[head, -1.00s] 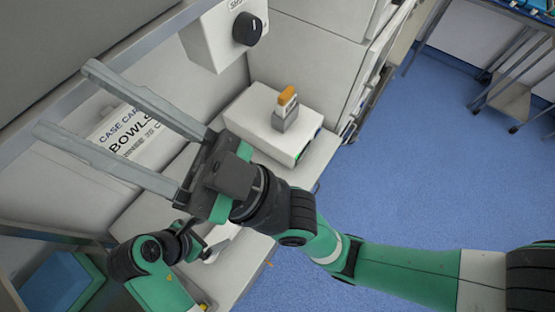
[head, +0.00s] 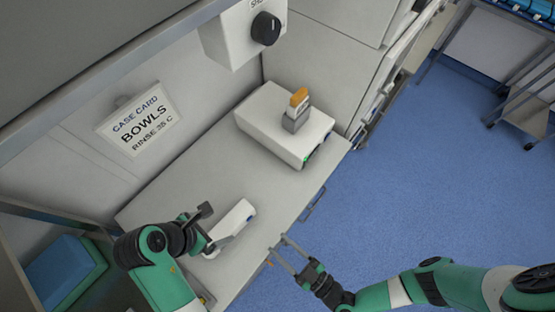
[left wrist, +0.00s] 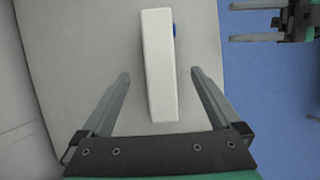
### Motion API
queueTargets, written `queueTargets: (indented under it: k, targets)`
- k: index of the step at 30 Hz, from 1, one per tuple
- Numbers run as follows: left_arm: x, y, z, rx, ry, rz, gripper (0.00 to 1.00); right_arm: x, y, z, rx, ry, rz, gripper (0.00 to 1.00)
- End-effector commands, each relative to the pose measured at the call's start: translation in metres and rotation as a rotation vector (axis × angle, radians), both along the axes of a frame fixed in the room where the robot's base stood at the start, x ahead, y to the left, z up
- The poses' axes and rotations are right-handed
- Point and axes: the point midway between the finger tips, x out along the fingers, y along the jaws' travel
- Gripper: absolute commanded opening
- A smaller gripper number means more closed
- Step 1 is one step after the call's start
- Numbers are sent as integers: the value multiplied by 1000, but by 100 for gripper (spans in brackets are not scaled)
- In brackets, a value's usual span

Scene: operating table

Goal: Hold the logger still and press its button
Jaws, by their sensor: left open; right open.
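The logger, a white oblong block (head: 236,222), lies on the pale worktop in the head view. A small blue part (left wrist: 175,30) shows on its right side in the left wrist view. My left gripper (head: 213,240) is open at the logger's near end. In the left wrist view the logger (left wrist: 158,65) lies between its spread fingers, with gaps on both sides. My right gripper (head: 277,243) is open and empty near the worktop's front edge, right of the logger. It also shows at the top right of the left wrist view (left wrist: 236,22).
A white box (head: 262,122) with a grey and orange item (head: 297,108) on top stands further back on the worktop (head: 180,190). A wall unit with a black knob (head: 265,29) hangs above. A case card (head: 138,120) is on the wall. Blue floor lies right.

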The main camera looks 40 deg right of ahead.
Motion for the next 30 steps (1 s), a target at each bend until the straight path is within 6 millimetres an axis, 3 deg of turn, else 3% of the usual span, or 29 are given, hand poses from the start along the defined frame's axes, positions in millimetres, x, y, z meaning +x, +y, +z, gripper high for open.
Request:
queueTargets:
  k: [16, 30]
  targets:
    - [0, -3, -7, 0, 3, 0, 98, 4, 3, -5, 4, 13, -13, 50]
    - [2, -37, -88, 2, 4, -1, 98, 4, 4, -4, 5, 12, -11, 50]
